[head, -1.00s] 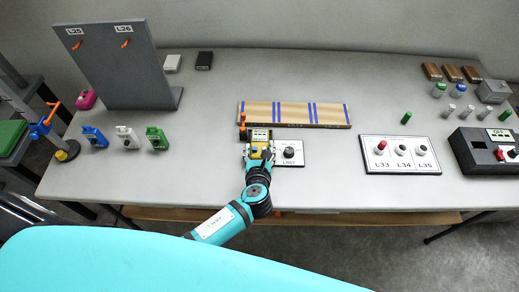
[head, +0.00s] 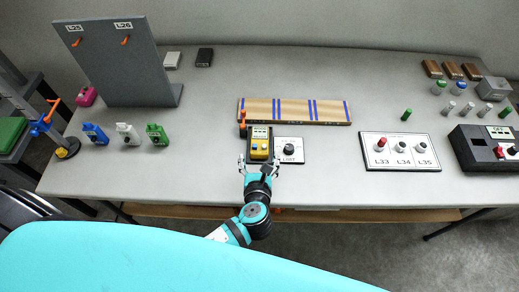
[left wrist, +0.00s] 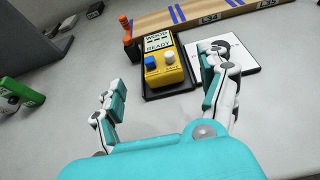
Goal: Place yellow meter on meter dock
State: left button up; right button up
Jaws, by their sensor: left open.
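The yellow meter (head: 259,146) lies on a black dock (head: 249,157) near the middle of the table, screen end away from me. In the left wrist view the yellow meter (left wrist: 166,64) shows a screen reading "READY" and a blue and a white knob. The dark dock edge (left wrist: 166,93) shows around it. My left gripper (head: 257,163) is open and empty at the near end of the meter; in the left wrist view its fingers (left wrist: 165,100) are spread wide, apart from the meter. My right gripper is not in view.
A white plate with a black knob (head: 289,150) sits right of the dock. An orange-topped post (head: 242,125) stands at its left corner, and a striped wooden board (head: 295,111) lies behind. Blue, white and green meters (head: 157,134) stand left.

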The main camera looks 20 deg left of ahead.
pick_arm(q)
jog(key=v, duration=0.5)
jog(key=shift+s, duration=0.1)
jog(key=shift+s+f, duration=0.1)
dwell(0.4)
